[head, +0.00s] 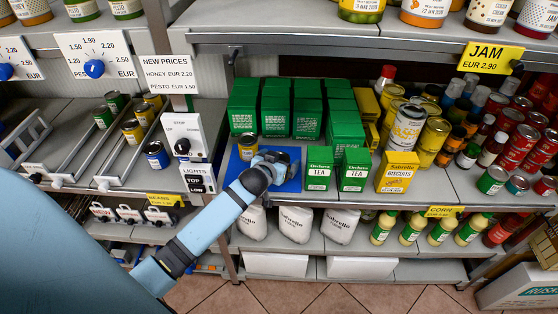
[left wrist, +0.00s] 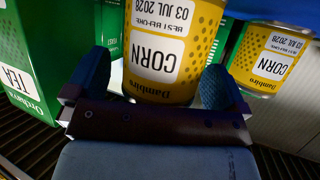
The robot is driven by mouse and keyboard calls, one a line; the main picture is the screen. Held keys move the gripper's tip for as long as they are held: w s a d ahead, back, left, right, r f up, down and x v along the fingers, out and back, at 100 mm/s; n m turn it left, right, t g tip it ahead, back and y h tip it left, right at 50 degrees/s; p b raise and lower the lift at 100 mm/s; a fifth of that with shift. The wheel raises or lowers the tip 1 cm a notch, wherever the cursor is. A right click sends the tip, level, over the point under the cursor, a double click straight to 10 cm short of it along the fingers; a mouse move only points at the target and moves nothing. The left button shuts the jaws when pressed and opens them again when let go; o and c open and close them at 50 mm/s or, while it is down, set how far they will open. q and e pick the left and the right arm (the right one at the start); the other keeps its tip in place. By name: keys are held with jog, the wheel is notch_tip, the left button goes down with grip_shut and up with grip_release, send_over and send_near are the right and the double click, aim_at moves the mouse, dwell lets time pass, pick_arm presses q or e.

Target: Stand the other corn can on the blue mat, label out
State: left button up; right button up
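The blue mat (head: 291,186) lies on the middle shelf, and its blue edge shows in the left wrist view (left wrist: 272,8). One corn can (head: 247,148) stands at the mat's left; it is the right-hand can in the left wrist view (left wrist: 268,58). Another corn can (left wrist: 160,50) is between the fingers of my left gripper (left wrist: 155,82), its CORN label facing the wrist camera, which sees it upside down. A gap shows beside the left-hand finger, so the gripper looks open around the can. That can's base is out of frame; my gripper (head: 284,160) hides it in the head view. My right gripper is not in view.
Green tea boxes (head: 318,177) stand right of the mat, and taller green boxes (head: 275,118) stand behind it. A yellow biscuits box (head: 398,172) and several cans are further right. A post with a switch panel (head: 184,138) is at the left.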

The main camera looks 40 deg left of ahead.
pick_arm(q)
jog(key=v, duration=1.3)
jog(key=shift+s+r+p, duration=0.2)
jog(key=shift+s+p, duration=0.15)
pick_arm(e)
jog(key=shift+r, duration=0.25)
pick_arm(q)
jog(key=s+d+f+m+g+h, duration=0.35)
jog(key=s+d+f+h, duration=0.25)
jog(key=s+d+f, duration=0.95)
notch_tip(320, 180, up, 13)
jog(key=m+t+p, duration=0.1)
jog(key=p, duration=1.2)
jog(key=shift+w+a+r+y, duration=0.15)
jog(key=shift+w+a+y, duration=0.15)
jog(key=shift+w, duration=0.2)
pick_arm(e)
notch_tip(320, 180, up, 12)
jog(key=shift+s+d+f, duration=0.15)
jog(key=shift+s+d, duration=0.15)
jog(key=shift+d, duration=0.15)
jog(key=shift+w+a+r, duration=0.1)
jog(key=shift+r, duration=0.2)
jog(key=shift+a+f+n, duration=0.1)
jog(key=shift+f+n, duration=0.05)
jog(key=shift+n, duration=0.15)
